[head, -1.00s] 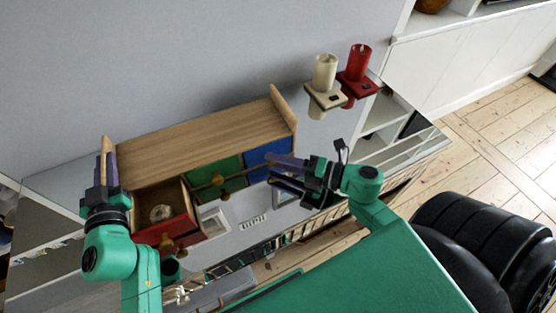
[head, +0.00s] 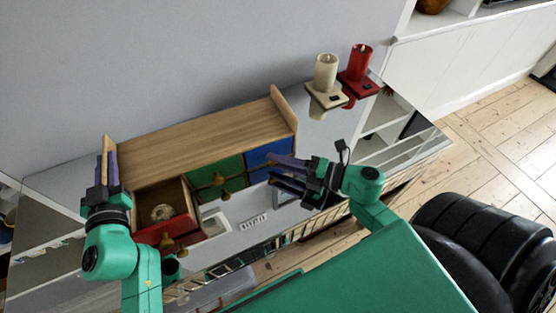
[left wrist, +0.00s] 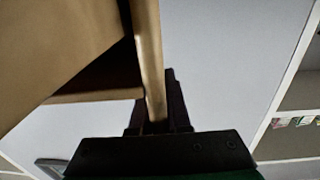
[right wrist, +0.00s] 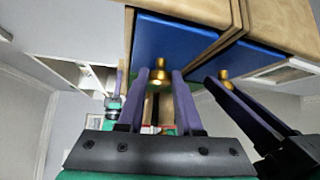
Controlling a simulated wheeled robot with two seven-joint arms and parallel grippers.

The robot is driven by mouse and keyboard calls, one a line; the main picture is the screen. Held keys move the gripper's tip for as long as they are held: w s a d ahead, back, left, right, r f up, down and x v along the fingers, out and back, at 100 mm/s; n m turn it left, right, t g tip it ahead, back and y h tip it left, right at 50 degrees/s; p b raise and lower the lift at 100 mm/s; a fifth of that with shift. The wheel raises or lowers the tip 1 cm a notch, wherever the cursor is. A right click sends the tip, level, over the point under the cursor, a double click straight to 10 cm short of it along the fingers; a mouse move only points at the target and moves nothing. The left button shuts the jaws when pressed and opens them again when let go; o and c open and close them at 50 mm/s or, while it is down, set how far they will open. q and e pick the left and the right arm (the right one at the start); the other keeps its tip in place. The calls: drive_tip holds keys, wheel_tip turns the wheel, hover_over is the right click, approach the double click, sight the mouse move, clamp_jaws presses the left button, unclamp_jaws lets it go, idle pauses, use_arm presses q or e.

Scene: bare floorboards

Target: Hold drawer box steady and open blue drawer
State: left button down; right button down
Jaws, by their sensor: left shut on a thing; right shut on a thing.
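The wooden drawer box (head: 200,138) stands against the grey wall, with a red, a green and a blue drawer. The blue drawer (head: 270,155) at its right end looks closed; its front also shows in the right wrist view (right wrist: 178,48). My right gripper (head: 274,170) is shut on the blue drawer's brass knob (right wrist: 157,76), which sits between its fingertips. My left gripper (head: 107,170) is shut on the box's left side panel (left wrist: 149,60). The knob is hidden behind the fingers in the head view.
The red drawer (head: 146,238) is pulled out, with a round ring-like thing (head: 162,213) inside. The green drawer (head: 218,172) is closed. The box stands on a mirror-like surface that reflects the room. A cream candle (head: 325,72) and a red candle (head: 359,62) stand to the right.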

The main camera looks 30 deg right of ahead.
drive_tip(key=s, duration=0.9)
drive_tip(key=shift+s+a, duration=0.15)
drive_tip(key=c, duration=0.6)
unclamp_jaws()
drive_tip(key=v, duration=1.2)
